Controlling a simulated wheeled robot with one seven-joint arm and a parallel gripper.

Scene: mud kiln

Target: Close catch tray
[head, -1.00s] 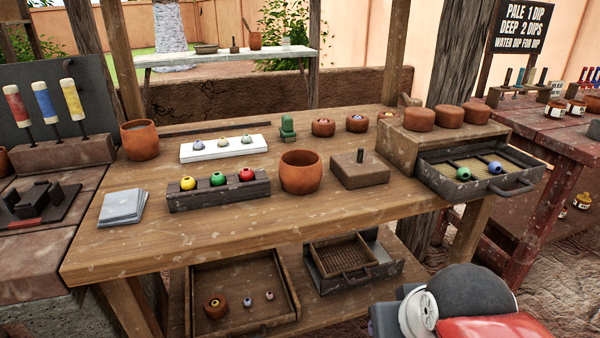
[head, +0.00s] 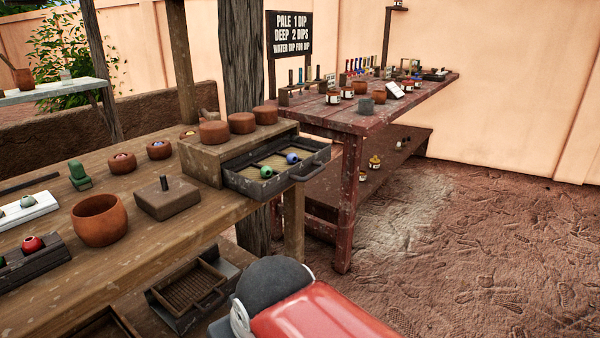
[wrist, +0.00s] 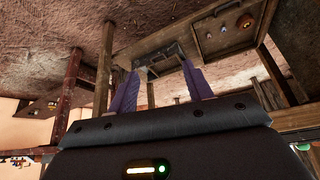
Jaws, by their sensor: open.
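Two dark drawer-like trays show, and I cannot tell for sure which is the catch tray. One dark tray (head: 243,187) is pulled out of a wooden box (head: 208,160) on the bench's right end. It has a handle in front and holds a green and a blue bead. The other, a grey tray (head: 178,322) with a slatted brown insert, sits on the lower shelf. My gripper (wrist: 160,85) is open and empty in the tilted wrist view. A dark handled tray (wrist: 160,62) shows beyond its purple fingers, apart from them. The head view does not show the gripper.
A red table (head: 345,125) with jars stands behind to the right. Dirt floor (head: 480,260) is free at the right. A wooden tray (wrist: 215,40) with small pieces shows in the wrist view.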

